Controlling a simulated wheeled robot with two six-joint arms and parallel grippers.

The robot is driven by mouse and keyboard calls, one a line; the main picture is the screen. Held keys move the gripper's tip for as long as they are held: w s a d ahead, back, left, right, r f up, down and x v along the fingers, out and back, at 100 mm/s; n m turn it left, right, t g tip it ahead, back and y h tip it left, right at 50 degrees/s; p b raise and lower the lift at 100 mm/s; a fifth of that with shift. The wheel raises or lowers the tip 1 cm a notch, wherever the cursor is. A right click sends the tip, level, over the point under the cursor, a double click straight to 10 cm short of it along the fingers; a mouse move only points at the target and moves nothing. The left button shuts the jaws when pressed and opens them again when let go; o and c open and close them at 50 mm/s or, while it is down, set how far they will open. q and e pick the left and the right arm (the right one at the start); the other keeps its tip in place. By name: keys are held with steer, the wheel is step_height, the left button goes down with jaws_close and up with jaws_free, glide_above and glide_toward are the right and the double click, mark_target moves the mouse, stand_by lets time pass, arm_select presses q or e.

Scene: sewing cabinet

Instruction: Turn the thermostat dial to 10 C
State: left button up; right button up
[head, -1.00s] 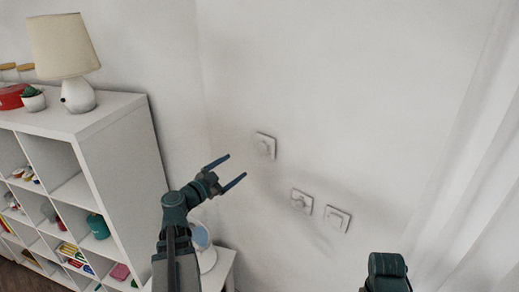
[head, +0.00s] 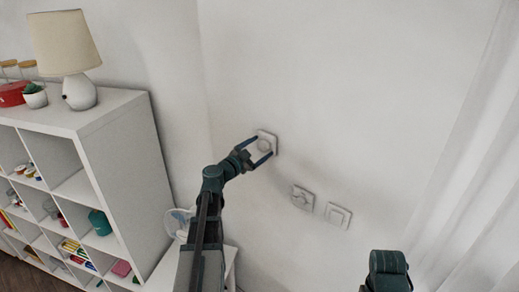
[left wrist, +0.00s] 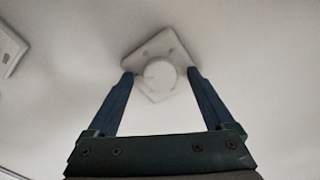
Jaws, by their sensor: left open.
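The white thermostat plate (head: 273,136) is on the wall, with a round white dial (head: 264,146) at its middle. In the left wrist view the dial (left wrist: 160,75) is between the fingertips, in front of its tilted-looking square plate (left wrist: 151,50). My left gripper (head: 262,147) is open, with one finger on each side of the dial. I cannot tell if the fingers touch it. Any scale or marks on the dial are too small to read. My right gripper is out of view; only a dark part of my right arm shows at the bottom.
Two other wall plates, a left one (head: 302,198) and a right one (head: 338,215), are lower right of the dial. A white shelf unit (head: 125,155) with a lamp (head: 64,45) stands at left. A white curtain (head: 470,170) hangs at right. The wall between is clear.

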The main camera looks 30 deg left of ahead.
arm_select(q)
steer(key=shift+c, duration=0.4)
steer(key=c, duration=1.3)
steer(key=shift+n, duration=0.3)
steer(key=n, duration=1.1)
steer(key=shift+n, duration=0.4)
steer(key=n, duration=1.1)
steer(key=shift+n, duration=0.4)
